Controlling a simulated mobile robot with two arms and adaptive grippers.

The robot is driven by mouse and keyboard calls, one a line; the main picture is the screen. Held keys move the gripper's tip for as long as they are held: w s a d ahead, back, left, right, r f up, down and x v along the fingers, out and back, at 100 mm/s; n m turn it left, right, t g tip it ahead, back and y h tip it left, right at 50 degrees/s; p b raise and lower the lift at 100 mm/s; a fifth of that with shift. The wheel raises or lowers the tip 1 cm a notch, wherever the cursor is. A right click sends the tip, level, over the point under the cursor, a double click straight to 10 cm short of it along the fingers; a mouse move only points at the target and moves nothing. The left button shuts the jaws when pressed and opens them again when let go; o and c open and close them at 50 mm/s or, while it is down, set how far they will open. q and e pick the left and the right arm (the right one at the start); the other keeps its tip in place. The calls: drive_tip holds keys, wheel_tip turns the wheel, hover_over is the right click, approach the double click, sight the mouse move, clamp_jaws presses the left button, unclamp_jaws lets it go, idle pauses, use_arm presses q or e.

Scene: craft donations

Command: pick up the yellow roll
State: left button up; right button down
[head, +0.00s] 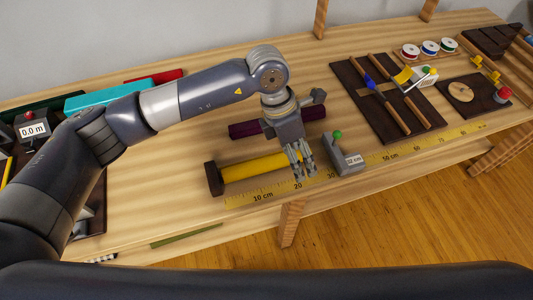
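The yellow roll (250,168) lies on the wooden workbench, just behind a yellow measuring strip. A dark brown block (213,179) stands at its left end. My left gripper (301,172) reaches down from above at the roll's right end, and its fingers hide that end. I cannot tell whether the fingers are around the roll or beside it, nor whether they are closed on it. My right gripper is not in view.
A dark purple roll (255,127) lies behind the yellow one. A grey device with a green knob (345,160) stands close to the right of my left gripper. A dark tool board (378,88) lies farther right. The measuring strip (410,150) runs along the front edge.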

use_arm(q)
drive_tip(key=w+a+y, duration=0.1)
drive_tip(key=a, duration=0.1)
drive_tip(key=w+a+t+y, duration=0.1)
drive_tip(key=w+a, duration=0.1)
drive_tip(key=w+a+y, duration=0.1)
drive_tip(key=w+a, duration=0.1)
drive_tip(key=a, duration=0.1)
drive_tip(key=shift+w+f+t, duration=0.1)
drive_tip(key=shift+w+t, duration=0.1)
drive_tip(key=shift+t, duration=0.1)
drive_tip(key=p, duration=0.1)
hover_over(267, 158)
wheel_tip(267, 158, down, 4)
drive_tip(key=shift+s+a+f, duration=0.1)
drive_tip(key=shift+a+f, duration=0.05)
drive_tip(key=shift+f, duration=0.05)
wheel_tip(267, 158, down, 5)
drive_tip(key=p, duration=0.2)
drive_tip(key=shift+s+r+p, duration=0.1)
drive_tip(key=shift+p, duration=0.2)
drive_tip(key=shift+f, duration=0.6)
drive_tip(key=c, duration=1.3)
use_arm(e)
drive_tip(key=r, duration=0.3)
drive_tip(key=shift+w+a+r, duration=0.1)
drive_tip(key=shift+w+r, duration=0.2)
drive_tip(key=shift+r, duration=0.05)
use_arm(q)
drive_tip(key=shift+c, duration=0.2)
